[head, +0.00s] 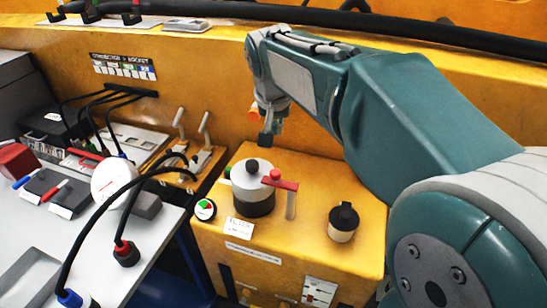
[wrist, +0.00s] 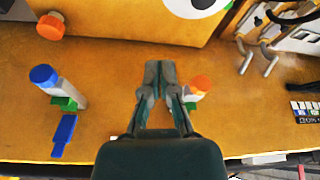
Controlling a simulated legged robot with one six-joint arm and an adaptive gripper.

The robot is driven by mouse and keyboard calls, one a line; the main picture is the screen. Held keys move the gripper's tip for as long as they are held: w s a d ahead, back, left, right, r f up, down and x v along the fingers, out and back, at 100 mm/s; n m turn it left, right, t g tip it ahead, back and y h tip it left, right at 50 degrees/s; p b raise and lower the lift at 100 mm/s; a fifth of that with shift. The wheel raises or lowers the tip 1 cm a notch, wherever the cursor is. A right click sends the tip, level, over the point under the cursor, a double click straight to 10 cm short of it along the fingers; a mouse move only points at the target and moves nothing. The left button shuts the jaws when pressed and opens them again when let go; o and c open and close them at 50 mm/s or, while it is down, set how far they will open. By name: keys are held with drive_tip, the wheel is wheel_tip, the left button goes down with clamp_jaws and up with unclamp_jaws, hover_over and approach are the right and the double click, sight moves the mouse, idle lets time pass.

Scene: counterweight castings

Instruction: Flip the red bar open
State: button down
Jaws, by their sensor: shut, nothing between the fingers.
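The red bar (head: 280,183) lies at the right side of the top of a silver and black canister (head: 253,188), with a red knob (head: 276,174) on it and a pale upright post under its right end. The canister has a black knob on top and stands on a yellow box. My gripper (head: 266,138) hangs above and behind the canister, apart from the bar. In the wrist view my gripper (wrist: 160,68) has its fingertips together and nothing between them. I cannot make out the red bar in the wrist view.
Two pale levers (head: 202,129) and black cables (head: 92,225) are further left. The yellow wall (head: 225,80) rises behind. Orange and blue-capped pieces (wrist: 44,76) show in the wrist view.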

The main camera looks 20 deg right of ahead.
sight(280, 179)
drive_tip(key=shift+a, duration=0.1)
wheel_tip(280, 179, down, 10)
drive_tip(key=shift+s+r, duration=0.2)
drive_tip(key=shift+s, duration=0.1)
idle(0.5)
